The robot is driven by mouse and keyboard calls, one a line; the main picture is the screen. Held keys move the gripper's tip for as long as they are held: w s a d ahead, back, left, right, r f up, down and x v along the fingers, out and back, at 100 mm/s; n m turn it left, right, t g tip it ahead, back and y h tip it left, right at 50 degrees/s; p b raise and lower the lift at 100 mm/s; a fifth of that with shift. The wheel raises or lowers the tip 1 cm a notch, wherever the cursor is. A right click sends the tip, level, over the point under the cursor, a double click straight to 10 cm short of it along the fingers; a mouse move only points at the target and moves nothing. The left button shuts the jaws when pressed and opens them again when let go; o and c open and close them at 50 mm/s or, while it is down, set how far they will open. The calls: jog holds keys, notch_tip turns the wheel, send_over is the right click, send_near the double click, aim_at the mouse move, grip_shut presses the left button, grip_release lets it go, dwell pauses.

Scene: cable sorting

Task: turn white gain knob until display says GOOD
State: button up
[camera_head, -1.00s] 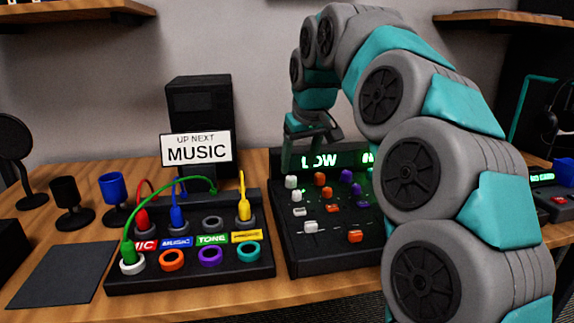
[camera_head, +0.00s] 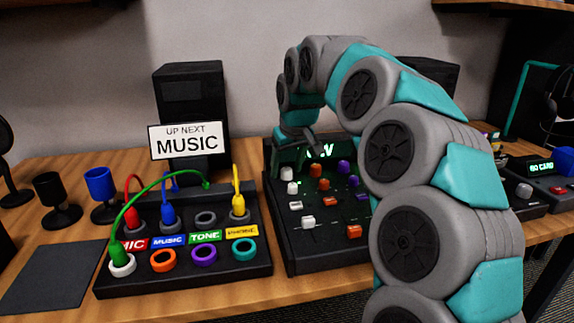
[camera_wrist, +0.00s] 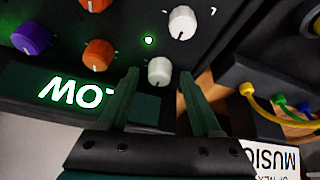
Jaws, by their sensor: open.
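The mixer (camera_head: 300,258) is a black panel with coloured knobs and sliders. Its lit green display (camera_wrist: 78,96) reads LOW, upside down in the wrist view; my gripper partly covers it in the head view. A white knob (camera_wrist: 160,70) nearest the display lies between my gripper's (camera_wrist: 158,76) two open fingertips, with gaps beside it; it also shows in the head view (camera_head: 287,173). A second white knob (camera_wrist: 182,22) is farther from the display, outside the fingers. I cannot read which is labelled gain. In the head view my gripper (camera_head: 287,160) is at the panel's upper left.
Orange (camera_wrist: 98,53) and purple (camera_wrist: 32,37) knobs sit beside the white ones. A patch panel (camera_head: 185,282) with plugged cables stands left of the mixer, with a MUSIC sign (camera_head: 187,141) behind it. A dark mat (camera_head: 50,275) lies at the front left.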

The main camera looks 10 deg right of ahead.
grip_shut()
dwell(0.5)
